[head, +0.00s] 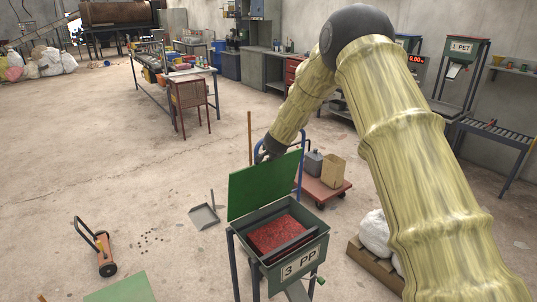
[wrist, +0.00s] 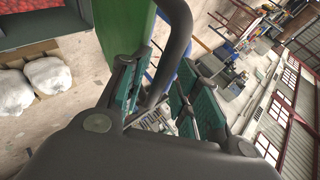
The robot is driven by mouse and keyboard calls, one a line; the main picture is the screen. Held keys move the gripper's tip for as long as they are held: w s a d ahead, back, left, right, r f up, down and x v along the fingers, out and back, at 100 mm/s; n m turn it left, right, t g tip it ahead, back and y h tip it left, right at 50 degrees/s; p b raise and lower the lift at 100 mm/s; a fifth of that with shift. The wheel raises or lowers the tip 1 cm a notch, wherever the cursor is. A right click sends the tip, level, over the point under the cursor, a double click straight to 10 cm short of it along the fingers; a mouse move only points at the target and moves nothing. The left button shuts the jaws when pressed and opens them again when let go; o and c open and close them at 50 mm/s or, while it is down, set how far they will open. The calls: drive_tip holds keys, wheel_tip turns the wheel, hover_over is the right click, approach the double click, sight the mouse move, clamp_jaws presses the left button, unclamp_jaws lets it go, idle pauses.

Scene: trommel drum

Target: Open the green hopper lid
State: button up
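The green hopper lid (head: 264,186) stands raised, tilted up steeply from the far side of the hopper (head: 290,262) labelled "3 PP". The hopper's mouth is uncovered and shows red flakes (head: 280,234). My gripper (head: 266,156) is at the lid's upper edge, on its far side, partly hidden by it. In the wrist view the lid (wrist: 121,30) is seen nearly edge-on, close to the left finger. The two fingers with teal pads (wrist: 160,88) are apart.
A red cart (head: 322,190) with containers stands behind the hopper. White sacks (head: 376,232) on a pallet lie to its right. A dustpan (head: 204,215) and an orange wheeled tool (head: 104,250) are on the floor at left. The floor farther left is mostly clear.

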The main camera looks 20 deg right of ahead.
drive_tip(key=shift+s+a+f, duration=0.1)
drive_tip(key=shift+a, duration=0.05)
drive_tip(key=v, duration=1.2)
idle(0.5)
drive_tip(key=s+a+f+n+g+b, duration=0.1)
drive_tip(key=s+a+f+n+g, duration=0.15)
drive_tip(key=s+f, duration=0.75)
drive_tip(key=s+a+f+n+g+b, duration=0.1)
drive_tip(key=s+f+n, duration=0.2)
drive_tip(key=s+f, duration=0.75)
drive_tip(key=s+a+f+n+g+b, duration=0.1)
drive_tip(key=s+a+f+n, duration=0.3)
drive_tip(key=f, duration=1.1)
drive_tip(key=s+a+f+n+g+y, duration=0.1)
drive_tip(key=s+f, duration=0.3)
drive_tip(key=s, duration=0.8)
drive_tip(key=s+a+f+n+g+b, duration=0.1)
drive_tip(key=s+f, duration=0.4)
drive_tip(key=s, duration=0.7)
drive_tip(key=s+a+f+n+g+y+b, duration=0.1)
drive_tip(key=s+f+n, duration=0.4)
drive_tip(key=s, duration=0.7)
drive_tip(key=shift+s+a+g+y, duration=0.3)
drive_tip(key=shift+a+g, duration=0.15)
drive_tip(key=shift+g, duration=0.8)
